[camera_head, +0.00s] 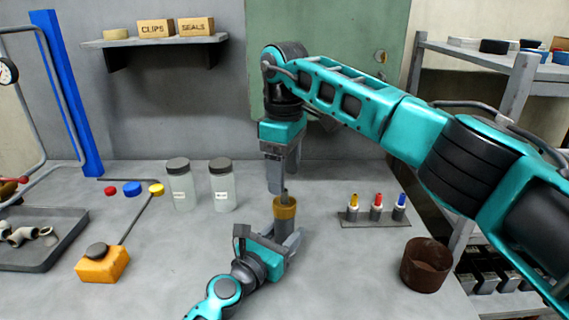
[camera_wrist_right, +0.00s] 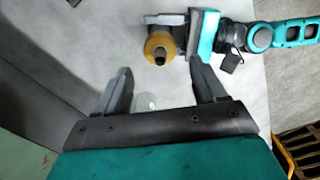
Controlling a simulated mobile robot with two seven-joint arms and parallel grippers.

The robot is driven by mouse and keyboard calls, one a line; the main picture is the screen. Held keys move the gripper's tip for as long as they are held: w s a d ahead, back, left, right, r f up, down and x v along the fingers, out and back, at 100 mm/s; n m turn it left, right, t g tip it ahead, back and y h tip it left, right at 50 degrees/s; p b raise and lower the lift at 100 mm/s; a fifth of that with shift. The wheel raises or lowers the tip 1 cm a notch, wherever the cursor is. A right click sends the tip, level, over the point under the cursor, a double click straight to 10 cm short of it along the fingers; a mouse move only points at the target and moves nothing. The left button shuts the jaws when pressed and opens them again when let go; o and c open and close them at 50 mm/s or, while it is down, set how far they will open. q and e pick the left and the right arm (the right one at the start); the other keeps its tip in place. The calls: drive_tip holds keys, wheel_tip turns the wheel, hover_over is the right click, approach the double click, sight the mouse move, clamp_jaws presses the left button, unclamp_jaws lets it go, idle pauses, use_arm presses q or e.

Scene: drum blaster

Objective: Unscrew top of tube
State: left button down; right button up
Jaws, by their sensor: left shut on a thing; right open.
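The tube (camera_head: 286,222) stands upright near the middle of the table, with a gold-brown top (camera_head: 285,207) and a small dark tip above it. My left gripper (camera_head: 272,240) is shut on the tube's body, below the gold top, and partly hides it. My right gripper (camera_head: 279,183) points down just above and slightly left of the top. In the right wrist view my right gripper (camera_wrist_right: 161,84) has its fingers apart with nothing held. There the gold top (camera_wrist_right: 159,42) lies beyond the fingertips, not between them.
Two clear jars with dark lids (camera_head: 222,186) stand left of the tube. A small rack with yellow, red and blue-topped pieces (camera_head: 376,216) and a rusty brown can (camera_head: 426,265) are to the right. An orange block (camera_head: 102,265) and grey tray (camera_head: 42,240) are at left.

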sight(284, 203)
use_arm(q)
drive_tip(key=shift+f, duration=0.1)
use_arm(e)
wheel_tip(284, 203, down, 7)
drive_tip(key=shift+r, duration=0.1)
drive_tip(key=shift+c, duration=0.2)
